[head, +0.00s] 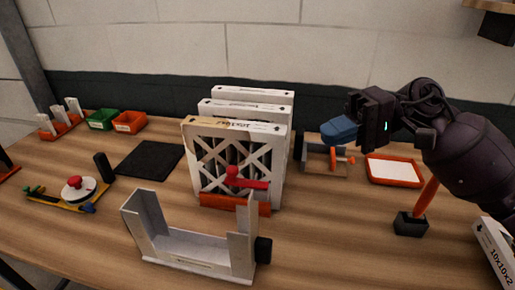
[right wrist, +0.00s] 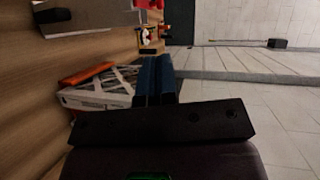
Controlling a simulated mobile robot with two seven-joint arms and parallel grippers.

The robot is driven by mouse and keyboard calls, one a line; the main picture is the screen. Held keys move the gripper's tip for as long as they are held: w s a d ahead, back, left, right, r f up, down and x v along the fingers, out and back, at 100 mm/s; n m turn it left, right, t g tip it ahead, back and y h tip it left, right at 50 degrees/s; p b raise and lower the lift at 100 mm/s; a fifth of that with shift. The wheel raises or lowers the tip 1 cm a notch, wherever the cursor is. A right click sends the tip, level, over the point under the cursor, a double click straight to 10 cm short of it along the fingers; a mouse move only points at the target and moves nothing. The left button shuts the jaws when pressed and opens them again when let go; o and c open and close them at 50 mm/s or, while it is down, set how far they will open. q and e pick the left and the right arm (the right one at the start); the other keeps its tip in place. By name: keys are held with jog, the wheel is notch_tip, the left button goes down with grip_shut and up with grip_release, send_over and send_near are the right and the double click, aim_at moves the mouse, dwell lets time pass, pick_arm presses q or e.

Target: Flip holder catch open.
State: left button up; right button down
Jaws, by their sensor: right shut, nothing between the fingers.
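A grey metal U-shaped holder (head: 190,250) stands at the front middle of the table in the head view. It has upright end walls and a black knob (head: 263,250) at its right end. A red lever (head: 247,181) with a rounded knob shows above and behind its right wall, in front of the filters; I cannot tell what it is fixed to. My right gripper (head: 340,130) has blue fingers, shut and empty, above the table to the right of the filters, apart from the lever. The blue fingers also show together in the right wrist view (right wrist: 154,80). My left gripper is not in view.
Several white boxed filters (head: 238,140) stand in a row behind the holder, with an orange-red bar (head: 225,203) at their foot. An orange-rimmed tray (head: 395,183) and black block (head: 410,224) lie right. A black mat (head: 150,160) and green bin (head: 103,119) are left.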

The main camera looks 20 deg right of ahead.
aim_at(256, 178)
jog(key=shift+s+a, duration=0.1)
jog(key=shift+s, duration=0.05)
jog(key=p+x, duration=0.3)
jog(key=x, duration=0.9)
jog(key=shift+r+p, duration=0.2)
jog(key=shift+p, duration=0.1)
jog(key=shift+a+f, duration=0.2)
jog(key=shift+a, duration=0.5)
jog(key=shift+w+a+f+p, duration=0.15)
jog(key=shift+w+a+p, duration=0.05)
jog(key=shift+a+p, duration=0.1)
